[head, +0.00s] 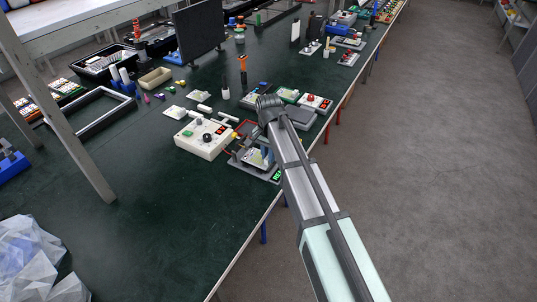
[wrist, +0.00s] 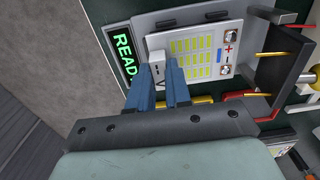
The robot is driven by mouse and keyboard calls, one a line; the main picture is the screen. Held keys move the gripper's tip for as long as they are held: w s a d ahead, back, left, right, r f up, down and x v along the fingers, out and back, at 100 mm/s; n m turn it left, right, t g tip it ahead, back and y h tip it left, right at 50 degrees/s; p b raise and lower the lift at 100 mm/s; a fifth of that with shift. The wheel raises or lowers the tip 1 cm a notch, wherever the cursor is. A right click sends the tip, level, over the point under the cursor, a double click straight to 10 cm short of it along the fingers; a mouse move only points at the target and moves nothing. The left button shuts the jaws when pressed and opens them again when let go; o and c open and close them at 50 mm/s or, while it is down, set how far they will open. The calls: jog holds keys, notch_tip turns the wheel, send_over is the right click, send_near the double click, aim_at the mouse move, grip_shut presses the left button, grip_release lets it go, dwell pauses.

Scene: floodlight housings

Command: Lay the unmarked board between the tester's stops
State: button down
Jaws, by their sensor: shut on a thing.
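A white board (wrist: 200,52) with rows of yellow patches, a blue block and "+" and "-" marks by two screws lies over the grey tester bed (wrist: 150,22). My gripper (wrist: 160,74) has its blue fingers closed around a white block at the board's near left edge. A dark stop (wrist: 208,17) stands along the board's far side; the near side is partly hidden by my fingers. I cannot tell whether the board rests fully on the bed. The tester's green display (wrist: 125,50) reads "READ", its end hidden. In the head view the tester (head: 239,163) sits near the table's edge, mostly behind my arm.
A dark hinged-looking frame (wrist: 280,65) with brass pins and a red wire stands right of the board. A white control box (head: 203,138) with a black knob stands left of the tester. More boards and parts lie beyond.

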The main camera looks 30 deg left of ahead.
jog(key=shift+f, duration=0.7)
dwell(1.0)
jog(key=c, duration=1)
grip_release()
notch_tip(320, 180, up, 14)
jog(key=shift+f, duration=0.1)
